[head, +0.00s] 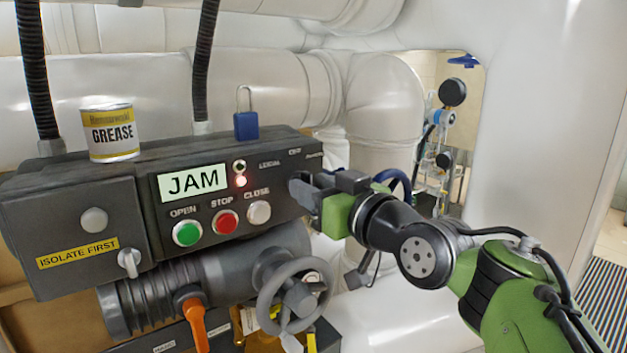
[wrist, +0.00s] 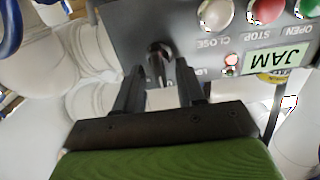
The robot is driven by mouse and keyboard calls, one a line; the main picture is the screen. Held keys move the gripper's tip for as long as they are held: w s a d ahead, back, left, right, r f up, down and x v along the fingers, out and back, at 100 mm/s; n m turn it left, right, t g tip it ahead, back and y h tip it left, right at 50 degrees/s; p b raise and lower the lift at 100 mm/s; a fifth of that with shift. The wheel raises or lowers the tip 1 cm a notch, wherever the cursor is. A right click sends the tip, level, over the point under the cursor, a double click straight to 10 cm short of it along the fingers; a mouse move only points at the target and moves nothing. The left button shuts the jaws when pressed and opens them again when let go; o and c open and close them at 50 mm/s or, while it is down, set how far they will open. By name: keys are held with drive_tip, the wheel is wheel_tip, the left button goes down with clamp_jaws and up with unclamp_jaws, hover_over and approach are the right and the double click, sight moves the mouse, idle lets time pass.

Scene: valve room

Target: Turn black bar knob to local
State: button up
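The dark control box (head: 275,160) carries the labels LOCAL, OFF and a third, partly readable one near its right end. My gripper (head: 302,188) is at that end, below the labels, and hides the black bar knob in the head view. In the wrist view, which is upside down, the knob (wrist: 158,58) shows as a dark bar on the panel. My gripper (wrist: 159,72) is open, with a fingertip on either side of the knob's near end. I cannot tell whether either finger touches it. Which label the knob points to is unclear.
Green (head: 187,233), red (head: 225,221) and white (head: 258,213) buttons sit left of my gripper. A grease can (head: 110,132) and a blue padlock (head: 246,125) are on top of the box. A grey handwheel (head: 268,300) is below. White pipes run behind.

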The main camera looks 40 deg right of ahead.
drive_tip(key=shift+w, duration=0.25)
drive_tip(key=shift+c, duration=0.3)
clamp_jaws()
